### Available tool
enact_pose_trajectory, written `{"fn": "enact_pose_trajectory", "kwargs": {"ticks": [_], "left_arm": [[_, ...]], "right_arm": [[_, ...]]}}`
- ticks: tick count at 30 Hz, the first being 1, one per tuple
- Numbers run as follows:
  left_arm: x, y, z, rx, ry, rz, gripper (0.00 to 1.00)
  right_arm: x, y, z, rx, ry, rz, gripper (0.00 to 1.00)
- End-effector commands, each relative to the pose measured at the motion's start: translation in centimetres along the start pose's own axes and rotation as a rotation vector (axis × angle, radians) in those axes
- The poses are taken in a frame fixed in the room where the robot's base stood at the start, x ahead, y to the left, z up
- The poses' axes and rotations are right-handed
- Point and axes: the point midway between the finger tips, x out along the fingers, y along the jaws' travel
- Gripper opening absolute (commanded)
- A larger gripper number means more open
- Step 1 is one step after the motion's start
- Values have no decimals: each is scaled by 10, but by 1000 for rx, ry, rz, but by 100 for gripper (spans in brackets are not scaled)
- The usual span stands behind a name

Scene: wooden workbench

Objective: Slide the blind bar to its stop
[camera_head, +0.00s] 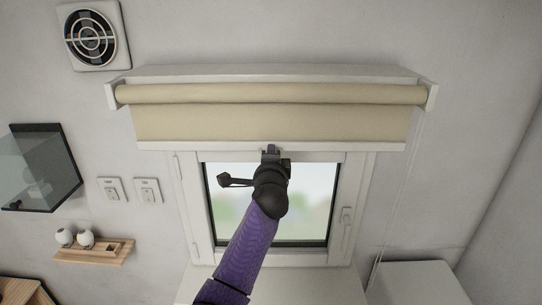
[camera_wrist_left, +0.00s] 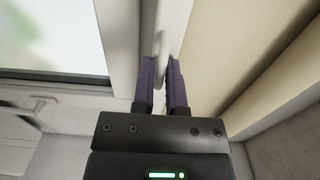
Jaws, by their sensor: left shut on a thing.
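The beige roller blind (camera_head: 270,122) hangs partly lowered from its roll above the window, and its white bottom bar (camera_head: 200,147) crosses the top of the window. My left gripper (camera_head: 270,150) is at the middle of the bar. In the left wrist view its two purple fingers (camera_wrist_left: 162,80) are shut on the white bar (camera_wrist_left: 172,35), or on a small white piece at it; the exact contact is partly hidden. The beige cloth also shows in the left wrist view (camera_wrist_left: 225,50). My right gripper is not in view.
The window frame (camera_head: 195,205) is behind my left arm, with a handle (camera_head: 346,216) on its right side. A thin cord (camera_head: 385,225) hangs right.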

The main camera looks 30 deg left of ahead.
Motion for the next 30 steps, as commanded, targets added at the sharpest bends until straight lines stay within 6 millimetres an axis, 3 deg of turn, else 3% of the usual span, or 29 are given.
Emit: {"fn": "enact_pose_trajectory", "kwargs": {"ticks": [3, 15, 16, 20, 30], "left_arm": [[0, -8, 0, 0, 1, -1, 0], [0, -8, 0, 0, 0, -1, 0], [0, -8, 0, 0, 0, -1, 22], [0, -7, 0, 0, 0, 0, 50], [-3, -7, 0, 0, 0, 0, 52]], "right_arm": [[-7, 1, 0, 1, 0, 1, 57], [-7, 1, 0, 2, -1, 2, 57], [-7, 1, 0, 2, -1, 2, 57], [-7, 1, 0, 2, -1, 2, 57], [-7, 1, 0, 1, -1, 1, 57]]}}
